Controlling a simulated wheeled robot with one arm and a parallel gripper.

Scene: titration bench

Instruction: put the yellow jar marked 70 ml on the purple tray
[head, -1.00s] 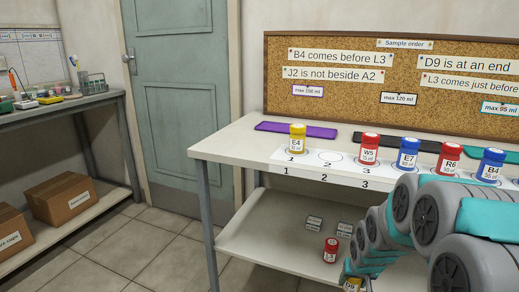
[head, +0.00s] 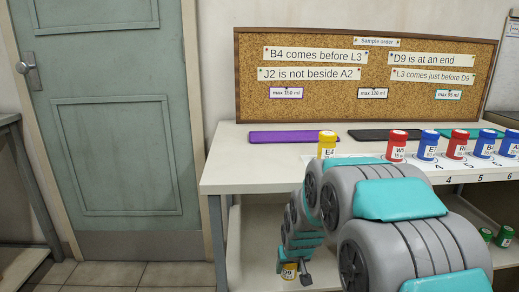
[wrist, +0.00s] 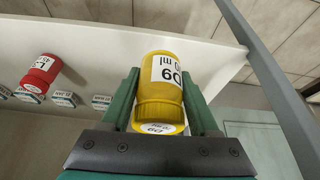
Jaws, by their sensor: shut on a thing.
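A yellow jar marked D9 (wrist: 160,85) is held between the green fingers of my gripper (wrist: 165,100) in the wrist view. Its volume ends in "0 ml"; the first digit is not clear. The purple tray (head: 294,137) lies flat at the back left of the bench top, bare where visible. Another yellow jar, E4 (head: 327,140), stands in front of the tray's right end, partly hidden by my arm.
Red and blue jars, including a red one (head: 397,145), stand in a row to the right. A black tray (head: 384,135) and a teal tray lie behind them. A red jar (wrist: 42,72) is on the lower shelf. My arm covers the bench's front.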

